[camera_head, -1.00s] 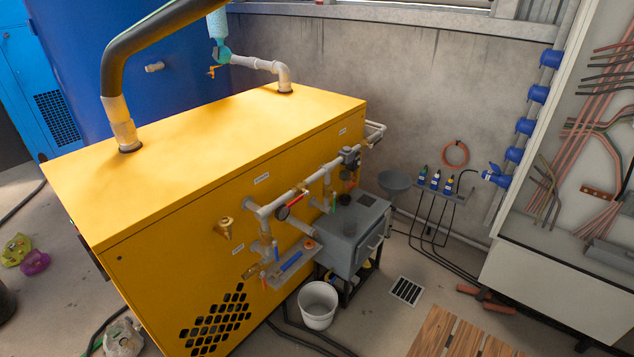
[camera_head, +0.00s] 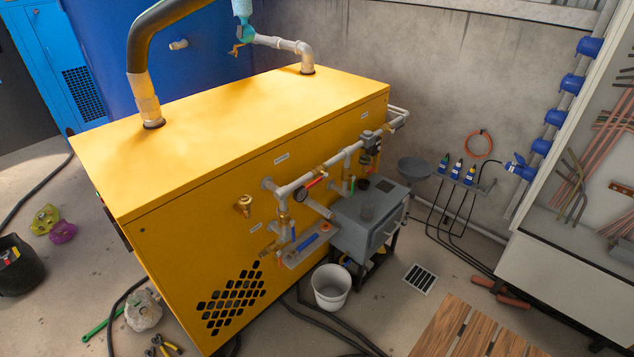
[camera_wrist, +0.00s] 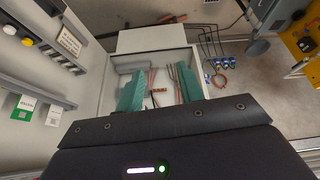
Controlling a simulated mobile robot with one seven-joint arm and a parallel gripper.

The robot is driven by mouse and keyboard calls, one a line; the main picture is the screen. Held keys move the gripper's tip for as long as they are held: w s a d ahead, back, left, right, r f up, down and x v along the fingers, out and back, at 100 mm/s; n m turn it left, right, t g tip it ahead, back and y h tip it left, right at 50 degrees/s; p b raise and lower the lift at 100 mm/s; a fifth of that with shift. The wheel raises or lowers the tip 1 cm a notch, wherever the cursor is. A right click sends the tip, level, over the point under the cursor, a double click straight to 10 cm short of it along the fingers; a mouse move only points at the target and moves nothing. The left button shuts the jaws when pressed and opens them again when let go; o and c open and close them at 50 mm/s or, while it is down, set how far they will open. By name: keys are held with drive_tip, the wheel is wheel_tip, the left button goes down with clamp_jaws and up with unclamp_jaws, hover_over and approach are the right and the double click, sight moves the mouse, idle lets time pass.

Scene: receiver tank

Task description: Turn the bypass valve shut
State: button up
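The yellow machine (camera_head: 190,210) carries grey pipework on its front face. A red lever (camera_head: 317,182) sits on the upper pipe beside a round gauge (camera_head: 302,213). A blue lever (camera_head: 307,242) sits lower, over a small tray. Small orange-red and green handles also show among the pipes. The labels are too small to read, so I cannot tell which valve is the bypass. My gripper (camera_wrist: 161,85) shows in the wrist view with its two teal fingers apart and nothing between them. It points towards the open electrical cabinet (camera_wrist: 150,42), away from the pipework.
A grey box (camera_head: 365,228) stands right of the pipes, with a white bucket (camera_head: 331,286) before it. Hoses cross the floor near a drain grate (camera_head: 420,278). A wooden pallet (camera_head: 470,325) lies in front. A black bucket (camera_head: 18,265) stands at left.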

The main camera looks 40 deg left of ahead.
drive_tip(key=w+a+f+n+t+y, duration=0.25)
drive_tip(key=w+a+n, duration=0.65)
drive_tip(key=w+a, duration=0.85)
drive_tip(key=w+a+f+n+t+y, duration=0.1)
drive_tip(key=w+a+f+n+y, duration=0.2)
drive_tip(key=a, duration=0.8)
drive_tip(key=w+a+f+n+y, duration=0.25)
drive_tip(key=w+a+n, duration=0.2)
drive_tip(key=a, duration=0.55)
drive_tip(key=s+a+f+n+y, duration=0.1)
drive_tip(key=s+a+f+n, duration=0.15)
drive_tip(key=a, duration=0.45)
drive_tip(key=s+a+f+n+y, duration=0.1)
drive_tip(key=a+f+n+y, duration=0.2)
drive_tip(key=a, duration=0.4)
drive_tip(key=n+g+y, duration=0.6)
drive_tip(key=n+g, duration=0.3)
drive_tip(key=n, duration=0.4)
approach(314, 184)
drive_tip(key=a, duration=0.8)
drive_tip(key=shift+s+a+f, duration=0.1)
drive_tip(key=shift+a, duration=0.3)
